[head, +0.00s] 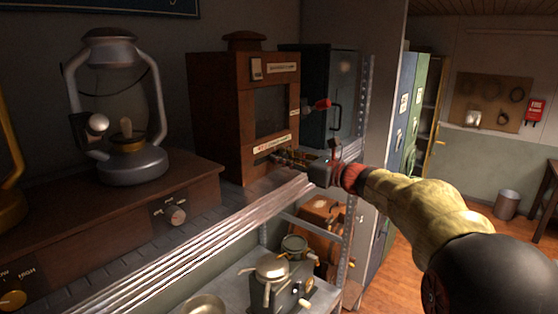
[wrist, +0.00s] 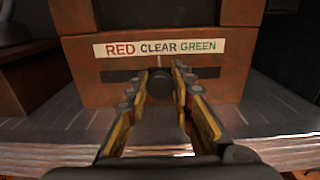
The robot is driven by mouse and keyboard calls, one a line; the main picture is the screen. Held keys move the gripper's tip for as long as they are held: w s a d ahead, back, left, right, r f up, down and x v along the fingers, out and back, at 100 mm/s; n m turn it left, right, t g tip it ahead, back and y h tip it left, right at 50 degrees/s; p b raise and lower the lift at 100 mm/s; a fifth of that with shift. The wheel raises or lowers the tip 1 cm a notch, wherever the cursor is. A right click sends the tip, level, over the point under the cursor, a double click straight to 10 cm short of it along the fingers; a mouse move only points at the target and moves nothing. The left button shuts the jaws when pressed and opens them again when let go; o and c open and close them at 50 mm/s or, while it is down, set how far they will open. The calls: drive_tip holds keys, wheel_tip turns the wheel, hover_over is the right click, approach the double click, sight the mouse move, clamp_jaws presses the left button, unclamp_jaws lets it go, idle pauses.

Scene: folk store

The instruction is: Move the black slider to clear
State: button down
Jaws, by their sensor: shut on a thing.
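The black slider (wrist: 159,84) is a dark round knob in a dark horizontal slot (wrist: 205,73) on the lower front of a brown wooden box. A label (wrist: 160,48) above the slot reads RED, CLEAR, GREEN. The knob stands below the word CLEAR, near a thin white mark. My gripper (wrist: 159,88) is shut on the knob, with one finger on each side. In the head view my gripper (head: 275,156) reaches the front of the wooden box (head: 217,115) from the right; the knob is too small to make out there.
A silver lantern (head: 130,160) stands on a wooden base with a knob (head: 176,215) at the left. A dark metal cabinet (head: 345,85) stands right of the box. The metal shelf edge (head: 190,246) runs below my gripper. A lower shelf holds pots (head: 272,268).

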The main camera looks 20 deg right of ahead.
drive_tip(key=c, duration=1.7)
unclamp_jaws()
drive_tip(key=shift+o, duration=0.8)
drive_tip(key=shift+s+d, duration=0.1)
drive_tip(key=v, duration=1.1)
drive_tip(key=shift+s+d, duration=0.2)
drive_tip(key=shift+s, duration=0.1)
